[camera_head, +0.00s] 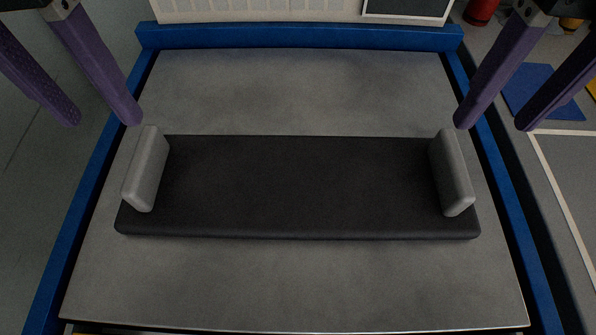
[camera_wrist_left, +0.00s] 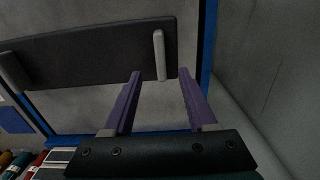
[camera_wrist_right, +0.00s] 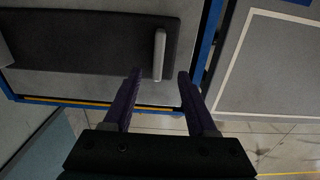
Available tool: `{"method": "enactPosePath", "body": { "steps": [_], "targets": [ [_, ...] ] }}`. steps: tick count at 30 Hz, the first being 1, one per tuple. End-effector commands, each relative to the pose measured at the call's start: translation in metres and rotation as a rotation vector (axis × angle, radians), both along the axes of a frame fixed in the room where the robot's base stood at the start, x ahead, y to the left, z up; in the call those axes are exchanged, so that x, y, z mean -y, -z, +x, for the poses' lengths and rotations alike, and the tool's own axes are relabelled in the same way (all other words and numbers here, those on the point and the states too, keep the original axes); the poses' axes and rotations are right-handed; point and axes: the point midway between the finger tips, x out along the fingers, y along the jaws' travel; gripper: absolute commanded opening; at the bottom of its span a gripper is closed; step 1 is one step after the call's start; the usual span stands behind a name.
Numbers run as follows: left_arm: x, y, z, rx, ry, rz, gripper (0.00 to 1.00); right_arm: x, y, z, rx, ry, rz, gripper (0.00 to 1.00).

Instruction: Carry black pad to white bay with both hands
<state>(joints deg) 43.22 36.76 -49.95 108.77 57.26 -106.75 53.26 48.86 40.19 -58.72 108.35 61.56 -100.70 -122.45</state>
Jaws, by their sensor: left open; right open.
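The black pad (camera_head: 300,190) lies flat on the grey tabletop, long side across the view. A light grey upright handle stands at each end, the left handle (camera_head: 147,170) and the right handle (camera_head: 452,173). My left gripper (camera_head: 100,122) is open and empty, above and beyond the left handle; in the left wrist view the handle (camera_wrist_left: 159,55) lies ahead of its fingers (camera_wrist_left: 158,75). My right gripper (camera_head: 493,127) is open and empty, near the right handle; in the right wrist view that handle (camera_wrist_right: 159,55) lies ahead of its fingers (camera_wrist_right: 160,76). The white bay cannot be identified for certain.
The grey table (camera_head: 290,285) has a raised blue rim (camera_head: 300,36) at the back and blue side edges. Bare tabletop lies in front of and behind the pad. A white panel (camera_head: 250,11) stands behind the rim. A blue mat (camera_head: 541,90) and white-lined floor lie at right.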

Motion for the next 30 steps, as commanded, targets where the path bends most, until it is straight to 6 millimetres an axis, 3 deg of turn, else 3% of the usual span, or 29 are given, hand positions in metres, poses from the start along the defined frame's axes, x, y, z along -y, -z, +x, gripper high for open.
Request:
{"method": "enactPosePath", "body": {
  "steps": [15, 21, 30],
  "targets": [
    [0.0, 0.08, -0.001, -0.003, 0.0, 0.001, 0.57, 0.0, 0.08, -0.001, -0.003, 0.001, 0.0, 0.57],
    [0.0, 0.092, 0.0, 0.0, 0.001, 0.001, 0.57, 0.0, 0.092, 0.0, 0.0, 0.0, 0.0, 0.57],
    [0.0, 0.093, 0.0, 0.001, 0.002, 0.0, 0.55, 0.0, 0.093, 0.0, 0.001, 0.0, 0.001, 0.55]
  ]
}}
